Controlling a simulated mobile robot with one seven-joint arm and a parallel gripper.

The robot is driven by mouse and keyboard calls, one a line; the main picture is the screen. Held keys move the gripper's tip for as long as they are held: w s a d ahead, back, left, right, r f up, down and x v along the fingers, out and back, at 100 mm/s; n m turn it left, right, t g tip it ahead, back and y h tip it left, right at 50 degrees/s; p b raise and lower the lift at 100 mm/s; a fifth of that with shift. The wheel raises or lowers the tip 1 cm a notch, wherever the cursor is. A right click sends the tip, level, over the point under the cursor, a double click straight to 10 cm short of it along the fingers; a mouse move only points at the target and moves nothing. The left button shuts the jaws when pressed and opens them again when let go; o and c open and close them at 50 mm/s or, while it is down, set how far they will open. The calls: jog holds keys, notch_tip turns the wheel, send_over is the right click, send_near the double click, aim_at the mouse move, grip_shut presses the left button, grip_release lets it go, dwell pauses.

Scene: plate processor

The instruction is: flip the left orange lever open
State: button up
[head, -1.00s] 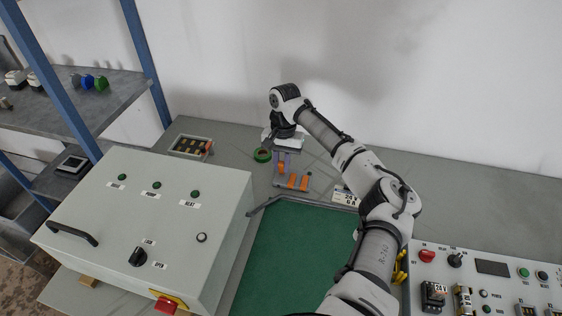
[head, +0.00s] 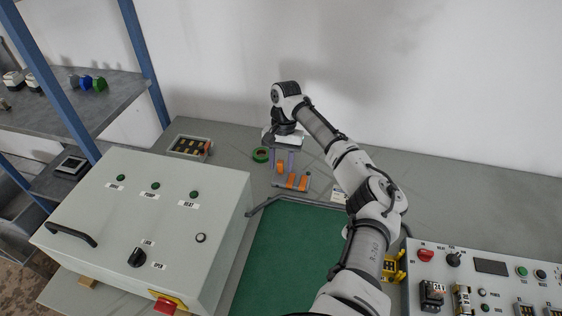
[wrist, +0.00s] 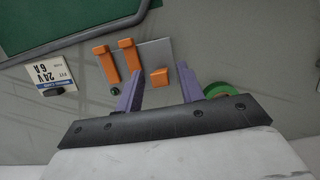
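Several orange levers sit on a small grey plate (head: 279,186) at the back of the bench. The left orange lever (head: 280,167) looks raised. In the wrist view it is a short, foreshortened orange block (wrist: 159,78). The two other levers, the middle one (head: 291,181) and the right one (head: 303,183), lie flat and long. My gripper (head: 284,164) is above the plate with its purple fingers apart. In the wrist view my gripper (wrist: 160,68) is open, with the left lever showing between the fingers and a gap on both sides. Contact is not visible.
A green ring (head: 261,155) lies just left of my gripper. A tray with dark parts (head: 189,147) is farther left. A green board (head: 290,250) lies in front, between a large control box (head: 140,215) and a control panel (head: 485,285).

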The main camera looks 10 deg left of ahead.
jog(key=shift+r, duration=0.1)
jog(key=b+v, duration=0.2)
jog(key=v, duration=1.1)
jog(key=shift+r, duration=0.3)
jog(key=shift+f, duration=0.1)
